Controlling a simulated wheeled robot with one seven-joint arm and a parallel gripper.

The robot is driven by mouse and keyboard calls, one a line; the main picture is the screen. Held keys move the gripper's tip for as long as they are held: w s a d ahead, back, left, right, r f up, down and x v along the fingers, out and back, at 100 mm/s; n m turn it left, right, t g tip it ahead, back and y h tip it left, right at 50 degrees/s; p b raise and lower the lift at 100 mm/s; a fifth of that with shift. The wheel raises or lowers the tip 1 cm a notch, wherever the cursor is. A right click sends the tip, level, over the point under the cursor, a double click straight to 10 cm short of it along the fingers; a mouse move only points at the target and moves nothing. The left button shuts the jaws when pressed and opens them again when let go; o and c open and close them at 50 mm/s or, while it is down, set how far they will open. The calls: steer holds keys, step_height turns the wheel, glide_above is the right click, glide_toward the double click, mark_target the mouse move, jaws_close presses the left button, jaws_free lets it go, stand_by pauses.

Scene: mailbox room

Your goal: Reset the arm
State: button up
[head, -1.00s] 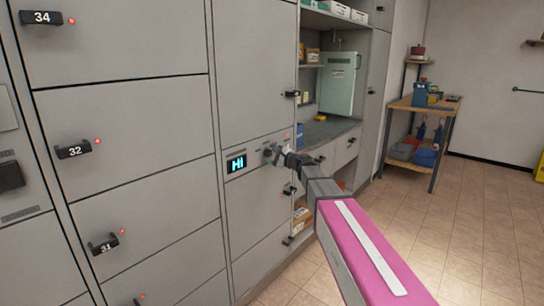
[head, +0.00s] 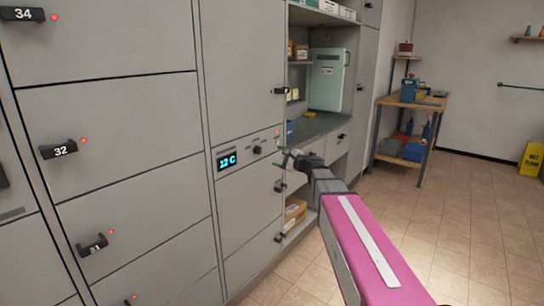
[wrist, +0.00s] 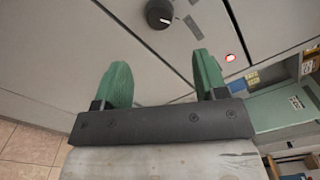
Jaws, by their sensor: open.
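My gripper (head: 286,156) is at the end of my outstretched arm, in front of the grey locker wall. In the wrist view my gripper (wrist: 163,85) shows two green fingers set wide apart with nothing between them. A black knob (head: 257,150) sits on the control panel, to the left of my gripper and apart from it. The knob also shows in the wrist view (wrist: 158,14), beyond the fingertips. A small display (head: 227,160) left of the knob reads "12 C".
Locker doors with black handles, such as number 32 (head: 59,150), fill the left. A counter (head: 318,128) with a pale green cabinet (head: 328,80) stands beyond my arm. A workbench (head: 410,102) and a yellow wet floor sign (head: 532,158) are farther back. The tiled floor (head: 455,220) at right is clear.

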steer(key=shift+s+d, duration=0.3)
steer(key=shift+d, duration=0.05)
